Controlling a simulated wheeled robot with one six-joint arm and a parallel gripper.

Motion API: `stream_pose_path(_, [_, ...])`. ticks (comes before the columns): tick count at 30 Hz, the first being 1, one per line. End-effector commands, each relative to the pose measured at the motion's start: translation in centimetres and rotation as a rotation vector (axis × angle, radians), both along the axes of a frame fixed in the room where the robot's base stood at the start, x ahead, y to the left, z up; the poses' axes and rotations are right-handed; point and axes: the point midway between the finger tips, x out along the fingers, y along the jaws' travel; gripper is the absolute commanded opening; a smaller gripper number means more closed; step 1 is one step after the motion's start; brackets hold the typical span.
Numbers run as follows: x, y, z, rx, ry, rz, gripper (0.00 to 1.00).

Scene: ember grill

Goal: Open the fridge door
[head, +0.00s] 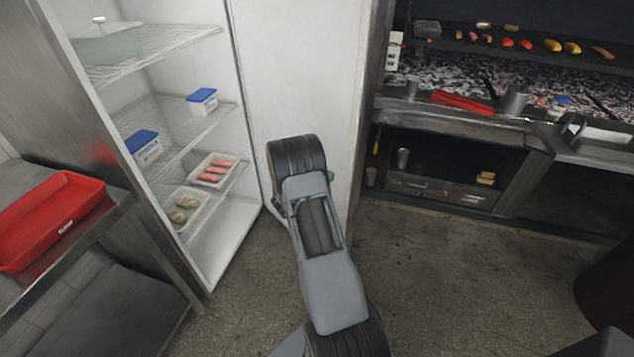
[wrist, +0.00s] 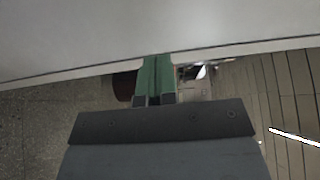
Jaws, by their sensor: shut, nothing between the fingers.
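The fridge (head: 150,90) stands open at the left of the head view, its shelves in full sight. Its door (head: 300,75) is swung wide to the right, showing its white inner face. My arm reaches up in front of the door's lower part. My gripper is mostly hidden behind the arm there; only a bit of green shows at its right. In the wrist view my gripper's green fingers (wrist: 155,78) are together and empty, close to the edge of a white panel (wrist: 150,30), likely the door. I cannot tell if they touch it.
A counter with a red tray (head: 55,225) stands at the left. Inside the fridge are blue-lidded boxes (head: 203,97) and food trays (head: 213,170). A grill with embers (head: 480,85) is at the back right. The floor (head: 440,280) right of my arm is clear.

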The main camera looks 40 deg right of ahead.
Motion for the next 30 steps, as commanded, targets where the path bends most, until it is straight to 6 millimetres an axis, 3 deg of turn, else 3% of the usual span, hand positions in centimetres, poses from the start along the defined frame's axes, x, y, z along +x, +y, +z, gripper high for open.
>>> stream_pose_path(3, [0.0, -2.0, 0.1, 0.000, 0.001, -0.002, 0.00])
stream_pose_path(9, [0.0, -4.2, 0.1, 0.000, 0.002, -0.002, 0.00])
stream_pose_path(27, [0.1, -5.3, -0.1, 0.001, 0.001, 0.002, 0.00])
stream_pose_path(30, [0.2, -6.5, -0.5, 0.001, -0.006, 0.015, 0.00])
